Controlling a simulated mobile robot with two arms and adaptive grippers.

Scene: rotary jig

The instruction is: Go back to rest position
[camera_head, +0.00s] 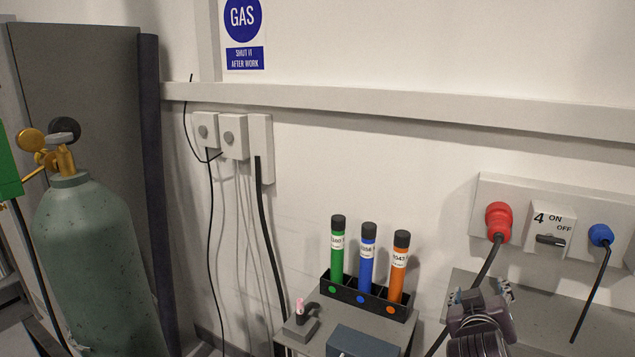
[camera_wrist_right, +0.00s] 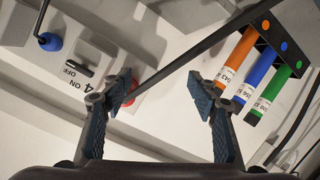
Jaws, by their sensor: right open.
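My right gripper (camera_head: 482,296) is at the lower right of the head view, in front of the wall panel and below the red plug. In the right wrist view my right gripper (camera_wrist_right: 158,95) shows its two fingers wide apart, with nothing between the pads. A black cable passes behind the fingers there. My left gripper is in neither view.
A black rack (camera_head: 341,290) holds green, blue and orange tubes left of my right gripper. A red plug (camera_head: 498,219), a rotary switch (camera_head: 551,240) and a blue plug (camera_head: 600,234) sit on the wall panel. A gas cylinder (camera_head: 90,260) stands at the left.

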